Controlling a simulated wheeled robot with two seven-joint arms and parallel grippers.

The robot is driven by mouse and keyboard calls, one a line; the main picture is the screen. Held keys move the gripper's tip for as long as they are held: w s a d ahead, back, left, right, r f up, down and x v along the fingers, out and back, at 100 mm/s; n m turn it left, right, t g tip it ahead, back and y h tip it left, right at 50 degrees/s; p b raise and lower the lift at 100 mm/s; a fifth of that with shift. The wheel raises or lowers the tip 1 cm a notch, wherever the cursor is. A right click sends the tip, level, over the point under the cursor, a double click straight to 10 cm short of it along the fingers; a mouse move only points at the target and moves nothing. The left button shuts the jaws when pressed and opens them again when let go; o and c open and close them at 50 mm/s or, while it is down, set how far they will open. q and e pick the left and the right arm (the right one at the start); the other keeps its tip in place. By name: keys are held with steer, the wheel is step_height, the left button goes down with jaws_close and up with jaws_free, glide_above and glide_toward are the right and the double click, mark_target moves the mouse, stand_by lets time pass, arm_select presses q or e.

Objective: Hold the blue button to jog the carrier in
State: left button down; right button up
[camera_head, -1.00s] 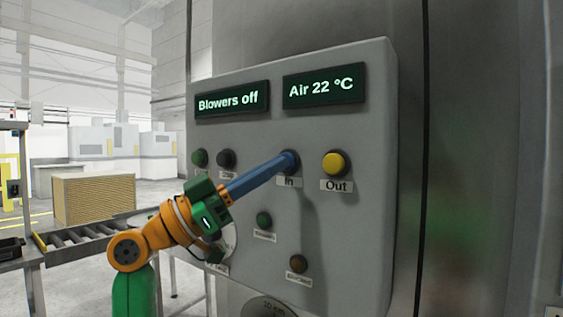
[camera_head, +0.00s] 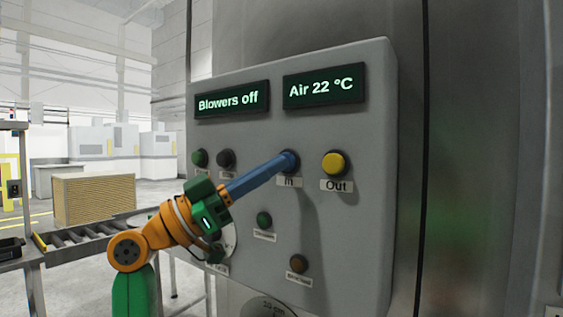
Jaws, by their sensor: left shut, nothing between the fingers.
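The blue button (camera_head: 289,160) labelled "In" sits in the middle row of the grey control panel (camera_head: 340,230). My left gripper (camera_head: 283,163) comes from the lower left, its long blue fingers shut together with nothing between them. The fingertips are at the blue button and appear to touch it, covering part of it. Whether the button is pressed down cannot be told. My right gripper is not in view.
A yellow "Out" button (camera_head: 335,163) is just right of the blue one. Green (camera_head: 200,158) and black (camera_head: 226,159) buttons are to the left, with more below. Displays read "Blowers off" (camera_head: 231,101) and "Air 22 °C" (camera_head: 323,87). A roller conveyor (camera_head: 85,235) stands at left.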

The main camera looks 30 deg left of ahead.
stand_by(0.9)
arm_select(q)
steer(key=shift+s+f+b, duration=0.1)
steer(key=shift+s+b, duration=0.4)
steer(key=shift+s, duration=0.3)
steer(key=s, duration=0.1)
steer(key=s+b, duration=0.1)
steer(key=s, duration=0.1)
steer(key=s+b, duration=0.1)
steer(key=s, duration=0.1)
steer(key=shift+a, duration=0.25)
